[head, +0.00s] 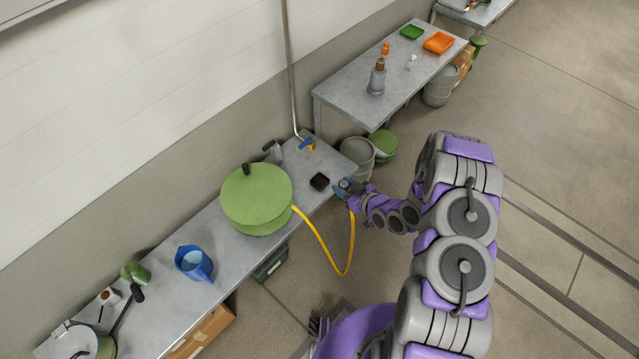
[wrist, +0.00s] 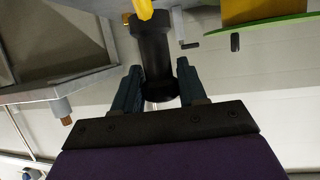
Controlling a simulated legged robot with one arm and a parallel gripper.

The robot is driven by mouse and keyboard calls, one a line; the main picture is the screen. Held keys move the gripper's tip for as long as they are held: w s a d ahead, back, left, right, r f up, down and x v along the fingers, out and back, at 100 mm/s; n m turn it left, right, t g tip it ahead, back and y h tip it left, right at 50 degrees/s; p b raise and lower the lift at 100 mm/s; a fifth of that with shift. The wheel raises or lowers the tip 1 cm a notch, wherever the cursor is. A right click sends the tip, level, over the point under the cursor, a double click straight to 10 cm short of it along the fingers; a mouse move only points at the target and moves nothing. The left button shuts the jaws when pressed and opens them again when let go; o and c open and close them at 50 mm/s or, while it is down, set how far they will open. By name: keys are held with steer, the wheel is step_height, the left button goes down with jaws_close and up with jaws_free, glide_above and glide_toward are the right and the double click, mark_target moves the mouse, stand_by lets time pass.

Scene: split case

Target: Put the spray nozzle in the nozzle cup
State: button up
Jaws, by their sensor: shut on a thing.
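My gripper (head: 346,187) is just off the right end of the near grey bench. In the wrist view my gripper (wrist: 158,72) is shut on the black spray nozzle (wrist: 152,42), with one finger on each side. The yellow hose (wrist: 145,8) meets the nozzle's far end. In the head view the yellow hose (head: 322,248) hangs in a loop from the green reel (head: 256,195) up to my gripper, which mostly hides the nozzle. A small black square cup (head: 320,181), seemingly the nozzle cup, stands on the bench a short way left of my gripper.
The near bench (head: 225,268) also bears a blue jug (head: 194,263) and a blue-handled tap (head: 306,144). A second bench (head: 345,95) with bottles and an orange tray (head: 438,42) stands behind. A grey drum (head: 356,156) stands between the benches. Floor at the right is open.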

steer(key=s+a+f+n+g+y, duration=0.1)
steer(key=s+a+f+n, duration=0.1)
steer(key=s+a+f, duration=0.15)
steer(key=w+a+b, duration=0.1)
steer(key=w, duration=0.3)
steer(key=w+a+f+b, duration=0.1)
steer(key=w+a, duration=0.1)
steer(key=w, duration=0.3)
steer(key=w+a+b, duration=0.1)
steer(key=w+a, duration=0.1)
steer(key=w, duration=0.2)
steer(key=shift+w+a+f, duration=0.1)
steer(key=shift+w+f, duration=0.15)
steer(key=shift+w, duration=0.05)
step_height(320, 180, down, 4)
steer(key=shift+r+m+b, duration=0.25)
steer(key=shift+m+b, duration=0.05)
steer(key=shift+b, duration=0.55)
steer(key=o, duration=1.1)
